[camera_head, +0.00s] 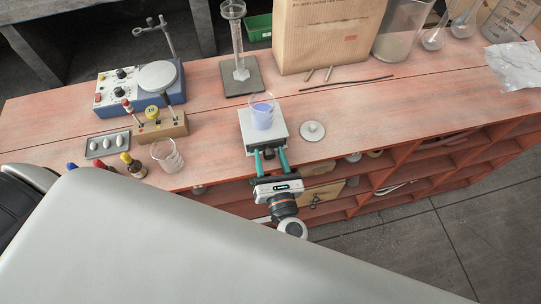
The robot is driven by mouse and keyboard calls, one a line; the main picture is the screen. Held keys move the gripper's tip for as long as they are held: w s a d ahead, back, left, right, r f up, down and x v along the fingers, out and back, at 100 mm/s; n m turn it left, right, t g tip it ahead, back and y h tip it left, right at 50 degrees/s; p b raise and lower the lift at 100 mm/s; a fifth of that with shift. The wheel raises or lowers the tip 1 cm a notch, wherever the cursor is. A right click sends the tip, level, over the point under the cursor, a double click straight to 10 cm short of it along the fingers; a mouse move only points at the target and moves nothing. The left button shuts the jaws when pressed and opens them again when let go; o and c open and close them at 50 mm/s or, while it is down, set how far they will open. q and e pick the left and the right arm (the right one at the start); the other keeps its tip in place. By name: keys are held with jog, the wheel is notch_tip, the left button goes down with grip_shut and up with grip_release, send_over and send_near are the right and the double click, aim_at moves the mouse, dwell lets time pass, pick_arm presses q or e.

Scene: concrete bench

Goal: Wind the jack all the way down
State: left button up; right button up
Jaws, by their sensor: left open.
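The jack (251,135), with a pale square top plate, stands near the front edge of the bench. A glass beaker (262,117) with blue-violet liquid stands upright on its plate. My left gripper (270,155), with teal fingers, is at the front side of the jack. Its fingers are apart and point at the jack's front. The jack's knob is not clearly visible, and I cannot tell whether the fingers touch it. The jack's lower part is mostly hidden from this high angle. My right gripper is not in view.
A round white lid-like disc (311,131) lies right of the jack. A glass beaker (167,156) and dropper bottles (131,167) stand to the left. A stirrer hotplate (141,88), a cylinder (236,40) and a cardboard box (325,35) stand behind. Bench space right of the disc is clear.

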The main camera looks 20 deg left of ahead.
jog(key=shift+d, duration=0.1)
pick_arm(q)
jog(key=c, duration=1)
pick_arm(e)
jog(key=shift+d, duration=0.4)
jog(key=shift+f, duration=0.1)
pick_arm(q)
jog(key=n+b, duration=0.1)
jog(key=n, duration=0.3)
jog(key=shift+f+b, duration=0.1)
jog(key=shift+b, duration=0.2)
jog(key=shift+n+b, duration=0.45)
jog(key=shift+n, duration=0.85)
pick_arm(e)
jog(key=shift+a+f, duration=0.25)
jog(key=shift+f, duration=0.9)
